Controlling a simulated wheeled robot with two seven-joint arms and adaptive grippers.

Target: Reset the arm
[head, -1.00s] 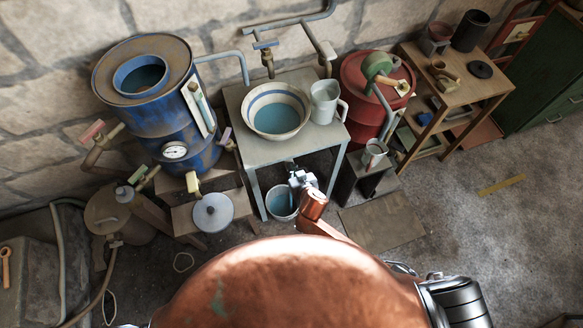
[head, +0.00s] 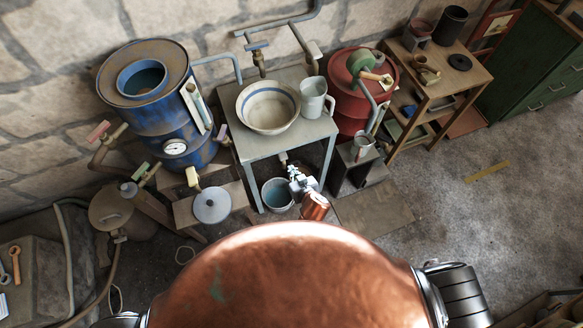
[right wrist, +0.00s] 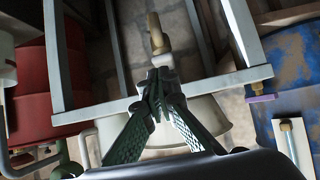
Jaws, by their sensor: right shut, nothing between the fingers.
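My right gripper (head: 294,172) is shut and empty, low in front of the metal table (head: 270,144). It also shows in the right wrist view (right wrist: 159,82), its dark ridged fingers together, with a brass tap (right wrist: 156,36) beyond the tips. I cannot tell whether the fingertips touch anything. A pale bowl with a blue ring (head: 268,106) stands on the table, with little or no blue water visible. A bucket (head: 278,194) with blue water stands on the floor below. My left gripper is not in view.
A grey jug (head: 314,97) stands beside the bowl. A blue drum (head: 195,150) with a gauge is on the left, a red drum (head: 350,85) on the right. A wooden shelf (head: 462,84) stands farther right.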

